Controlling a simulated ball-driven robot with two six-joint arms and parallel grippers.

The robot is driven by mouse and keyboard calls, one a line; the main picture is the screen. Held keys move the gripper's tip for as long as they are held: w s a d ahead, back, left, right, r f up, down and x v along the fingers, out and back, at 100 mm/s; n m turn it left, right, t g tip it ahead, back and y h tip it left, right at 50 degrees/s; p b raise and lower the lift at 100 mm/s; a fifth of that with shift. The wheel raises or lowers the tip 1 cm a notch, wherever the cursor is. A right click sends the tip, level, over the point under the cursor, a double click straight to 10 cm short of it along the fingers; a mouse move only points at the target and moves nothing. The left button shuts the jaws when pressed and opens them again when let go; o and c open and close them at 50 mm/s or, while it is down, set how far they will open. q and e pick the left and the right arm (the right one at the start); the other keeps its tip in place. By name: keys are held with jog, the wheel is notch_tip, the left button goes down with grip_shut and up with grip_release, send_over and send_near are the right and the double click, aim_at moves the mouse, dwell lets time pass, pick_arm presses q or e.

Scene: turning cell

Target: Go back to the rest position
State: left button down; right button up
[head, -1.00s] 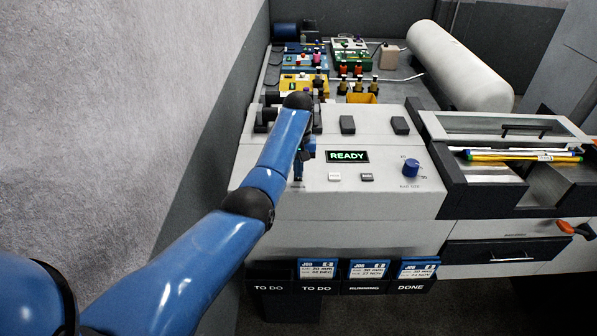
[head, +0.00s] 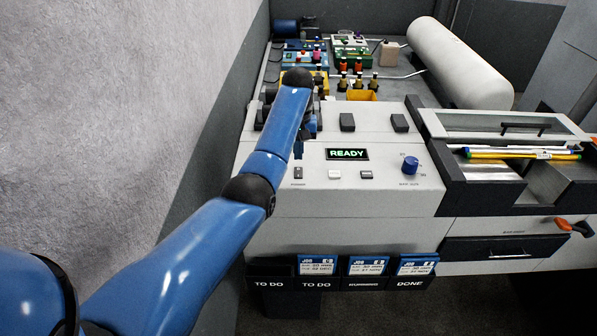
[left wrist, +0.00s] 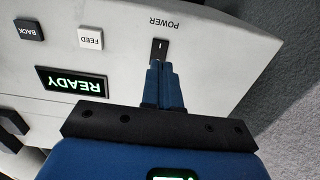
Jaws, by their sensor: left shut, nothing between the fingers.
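My left gripper (head: 298,152) is shut and empty above the machine's sloped panel (head: 310,200). It hangs just behind the power switch (head: 298,172) in the head view, apart from it there. In the left wrist view the closed blue fingers (left wrist: 163,80) point at the power switch (left wrist: 160,49), and the gap between them is hard to judge. The green READY display (head: 347,154) is lit. My right gripper is in neither view.
The feed button (head: 334,174), back button (head: 366,174) and blue knob (head: 410,166) sit right of the switch. Job cards in holders (head: 320,284) hang on the front. A tray of bars (head: 520,155) is at right. A grey wall (head: 110,110) is close at left.

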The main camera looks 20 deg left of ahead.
aim_at(293, 188)
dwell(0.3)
